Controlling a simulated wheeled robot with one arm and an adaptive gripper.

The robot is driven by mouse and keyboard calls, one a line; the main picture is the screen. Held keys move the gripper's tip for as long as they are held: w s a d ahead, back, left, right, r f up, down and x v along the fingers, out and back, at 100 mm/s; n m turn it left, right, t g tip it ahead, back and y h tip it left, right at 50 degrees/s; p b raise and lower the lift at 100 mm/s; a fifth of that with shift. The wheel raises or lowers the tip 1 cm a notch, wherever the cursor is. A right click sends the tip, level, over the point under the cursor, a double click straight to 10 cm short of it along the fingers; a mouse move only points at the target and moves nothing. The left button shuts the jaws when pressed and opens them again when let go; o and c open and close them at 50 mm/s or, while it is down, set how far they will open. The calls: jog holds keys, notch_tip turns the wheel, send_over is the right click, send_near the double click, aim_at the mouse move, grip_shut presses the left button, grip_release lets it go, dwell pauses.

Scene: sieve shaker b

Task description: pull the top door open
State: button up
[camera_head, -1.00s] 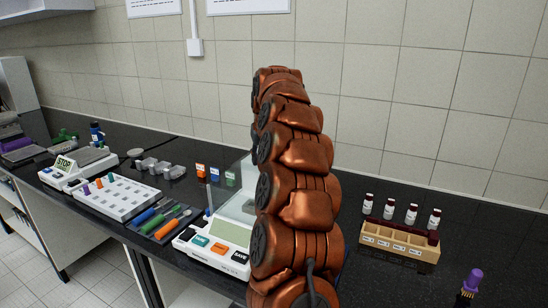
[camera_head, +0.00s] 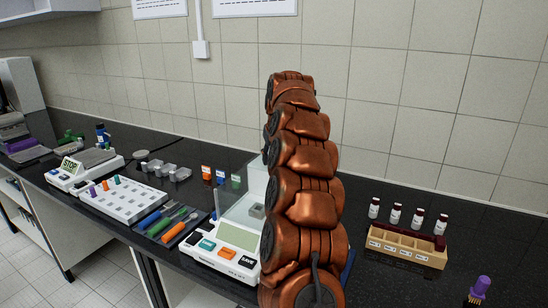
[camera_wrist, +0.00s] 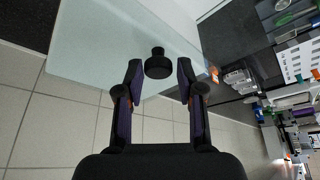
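The top door is a pale, see-through glass panel (camera_wrist: 100,45) that fills the upper left of the wrist view. A short black knob (camera_wrist: 157,64) stands on it. My gripper (camera_wrist: 159,72) is open, with one finger on each side of the knob and gaps visible on both sides. In the head view the glass housing (camera_head: 240,206) rises behind the white balance (camera_head: 220,254) with its green display. My arm covers the right part of the balance, and my gripper cannot be made out there.
Left are coloured-handle tools (camera_head: 172,226), a white perforated tray (camera_head: 122,198) and another balance (camera_head: 85,168). A tiled wall is behind.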

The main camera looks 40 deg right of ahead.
jog(key=shift+o, duration=1.4)
jog(key=v, duration=1.2)
jog(key=shift+a, duration=0.1)
